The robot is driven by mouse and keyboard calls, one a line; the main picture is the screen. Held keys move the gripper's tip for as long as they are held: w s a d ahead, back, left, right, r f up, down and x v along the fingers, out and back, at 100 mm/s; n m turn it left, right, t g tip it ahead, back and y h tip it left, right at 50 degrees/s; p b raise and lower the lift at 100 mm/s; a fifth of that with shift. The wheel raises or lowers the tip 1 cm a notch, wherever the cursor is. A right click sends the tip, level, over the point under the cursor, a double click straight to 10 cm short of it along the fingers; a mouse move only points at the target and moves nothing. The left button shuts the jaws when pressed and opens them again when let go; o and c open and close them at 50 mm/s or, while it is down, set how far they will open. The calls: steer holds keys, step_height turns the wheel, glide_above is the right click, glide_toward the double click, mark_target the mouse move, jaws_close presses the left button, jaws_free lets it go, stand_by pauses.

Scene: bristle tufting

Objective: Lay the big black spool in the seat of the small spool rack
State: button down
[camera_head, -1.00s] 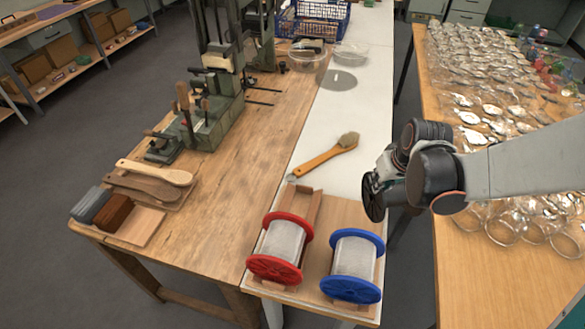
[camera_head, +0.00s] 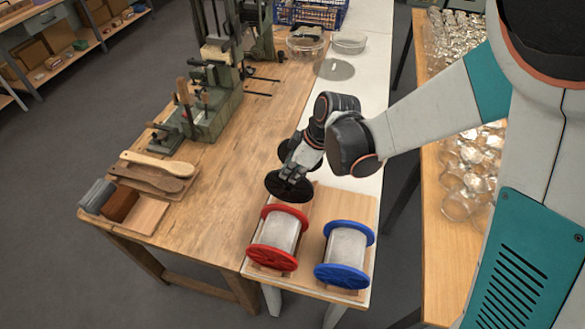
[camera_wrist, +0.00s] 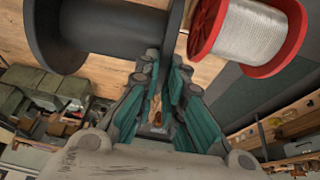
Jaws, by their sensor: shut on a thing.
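The big black spool (camera_head: 290,187) hangs from my gripper (camera_head: 301,158) just behind the red spool, above the back left part of the small spool rack (camera_head: 335,204). In the wrist view the black spool (camera_wrist: 112,22) fills the upper left, and my gripper (camera_wrist: 164,62) is shut at the rim of its nearer flange. The rack is a light wooden board at the front of the white bench strip. The black spool and my arm hide much of the seat behind the red spool. I cannot tell whether the spool touches the wood.
The red spool (camera_head: 278,238) and blue spool (camera_head: 344,255) hold pale wire at the front. The red one (camera_wrist: 258,30) is close beside the black spool. Wooden brush handles (camera_head: 158,168) lie left, a green machine (camera_head: 210,112) behind them. Glassware (camera_head: 462,175) covers the right table.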

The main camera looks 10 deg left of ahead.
mark_target(293, 186)
steer(key=shift+f+b, duration=2.5)
steer(key=shift+f, duration=0.85)
steer(key=shift+d, duration=0.2)
steer(key=shift+f+b, duration=0.6)
steer(key=shift+b, duration=0.2)
steer(key=c, duration=1.2)
jaws_free()
steer(key=shift+r, duration=0.15)
steer(key=shift+r+p, duration=2.3)
steer(key=shift+r, duration=1.1)
